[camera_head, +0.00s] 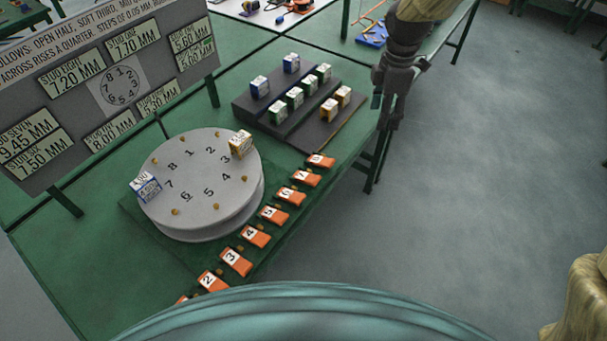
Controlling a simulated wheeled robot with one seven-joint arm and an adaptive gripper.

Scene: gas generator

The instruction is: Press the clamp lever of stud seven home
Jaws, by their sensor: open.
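Orange clamp levers with white number tags stand in a row along the table's right-hand edge. The lever that appears to be number seven (306,178) is second from the far end, beside lever eight (321,160); its exact tilt is too small to tell. A grey round plate (205,222) with numbered studs lies left of the row. A blue-and-white block (146,187) sits at its stud seven, and a yellow-and-white block (241,145) near stud three. My gripper (387,108) is open and empty, pointing down beyond the table's right edge, up and right of the levers.
A dark stepped rack (330,126) holding several small blocks stands behind the levers. A grey sign board (70,100) with torque-like millimetre labels stands at the left. The grey floor (480,200) to the right is clear. Another table is at the back.

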